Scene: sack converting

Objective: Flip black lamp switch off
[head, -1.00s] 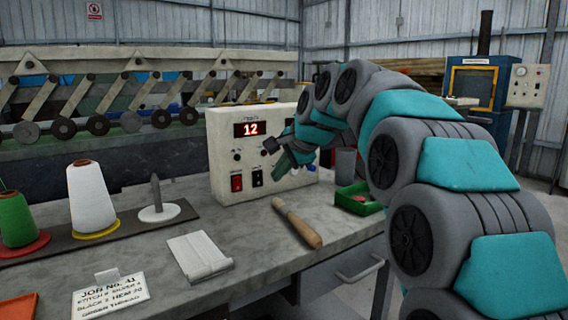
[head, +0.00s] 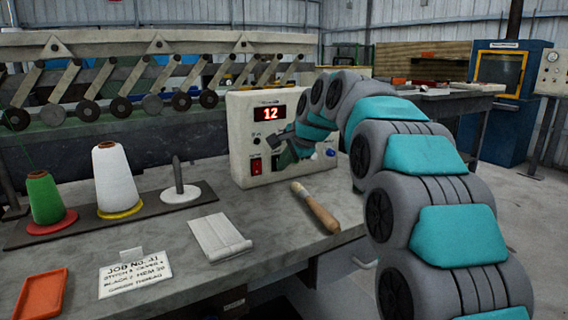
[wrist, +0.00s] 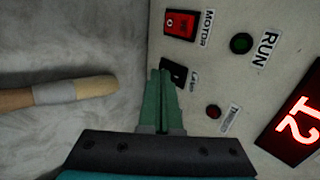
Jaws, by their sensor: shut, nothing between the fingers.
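The black lamp switch (wrist: 174,70) is on the front of a cream control box (head: 239,125), beside the red MOTOR switch (wrist: 180,25). The red switch also shows in the head view (head: 256,166). My gripper (wrist: 163,73) has its green fingers together and empty, with the tips at the black switch. They cover part of it, and I cannot tell whether they touch it or which way it is tipped. In the head view my gripper (head: 285,160) is in front of the box's lower middle and hides much of that area.
The box shows a red 12 display (head: 269,113), with a green RUN button (wrist: 241,43) and a small red THREAD lamp (wrist: 213,111). A wooden-handled tool (head: 316,207) lies before the box. Thread cones (head: 116,180) stand at left.

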